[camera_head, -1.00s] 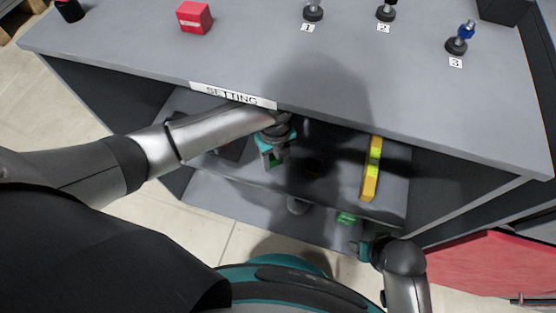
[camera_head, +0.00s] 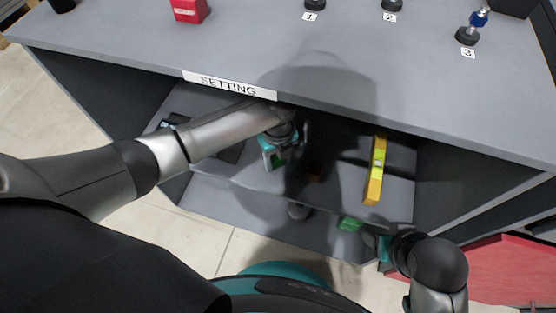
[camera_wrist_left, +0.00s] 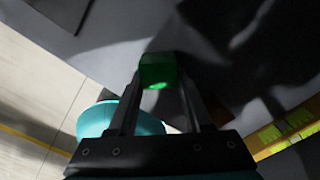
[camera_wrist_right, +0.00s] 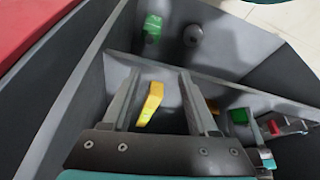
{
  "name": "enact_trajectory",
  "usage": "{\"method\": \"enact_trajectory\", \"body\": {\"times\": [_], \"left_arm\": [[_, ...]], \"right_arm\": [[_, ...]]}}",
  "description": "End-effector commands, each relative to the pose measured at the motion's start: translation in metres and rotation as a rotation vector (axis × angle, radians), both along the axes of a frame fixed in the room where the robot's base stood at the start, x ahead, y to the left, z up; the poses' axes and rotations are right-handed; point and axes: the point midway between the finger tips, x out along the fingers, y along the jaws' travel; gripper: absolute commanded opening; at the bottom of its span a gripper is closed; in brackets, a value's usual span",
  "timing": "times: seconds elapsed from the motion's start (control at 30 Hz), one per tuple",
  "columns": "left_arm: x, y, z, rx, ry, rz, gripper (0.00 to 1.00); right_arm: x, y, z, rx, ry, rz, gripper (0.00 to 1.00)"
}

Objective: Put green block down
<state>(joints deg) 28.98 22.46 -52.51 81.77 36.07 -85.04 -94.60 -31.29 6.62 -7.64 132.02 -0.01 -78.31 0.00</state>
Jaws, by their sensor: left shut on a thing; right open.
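A green block (camera_wrist_left: 158,70) sits between the fingertips of my left gripper (camera_wrist_left: 160,78) in the left wrist view. In the head view my left gripper (camera_head: 278,158) is under the table top, over the upper shelf (camera_head: 340,196), shut on the block. I cannot tell whether the block touches the shelf. A second green block (camera_head: 350,223) lies lower down; it also shows in the right wrist view (camera_wrist_right: 153,27). My right gripper (camera_wrist_right: 154,78) is open and empty; in the head view it is at the lower right (camera_head: 384,248).
A yellow level (camera_head: 376,172) lies on the upper shelf, right of my left gripper. A small orange thing (camera_head: 315,172) lies in shadow between them. The table top (camera_head: 330,70) overhangs the shelf. A red block (camera_head: 188,10) and numbered stands are on top.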

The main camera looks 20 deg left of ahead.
Motion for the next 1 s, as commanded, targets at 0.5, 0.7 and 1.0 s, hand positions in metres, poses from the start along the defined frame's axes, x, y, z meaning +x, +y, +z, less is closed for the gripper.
{"method": "enact_trajectory", "body": {"times": [0.5,0.7,1.0], "left_arm": [[0.000,0.000,-0.003,0.000,0.000,-0.001,0.75],[0.000,0.000,-0.003,0.000,0.000,0.000,0.80],[0.000,0.000,0.009,-0.001,-0.001,-0.001,0.80]], "right_arm": [[0.001,0.000,0.002,0.000,-0.005,0.000,0.60],[0.000,0.000,0.002,0.000,-0.005,-0.001,0.60],[-0.001,0.000,-0.009,-0.002,0.018,0.002,0.60]]}}
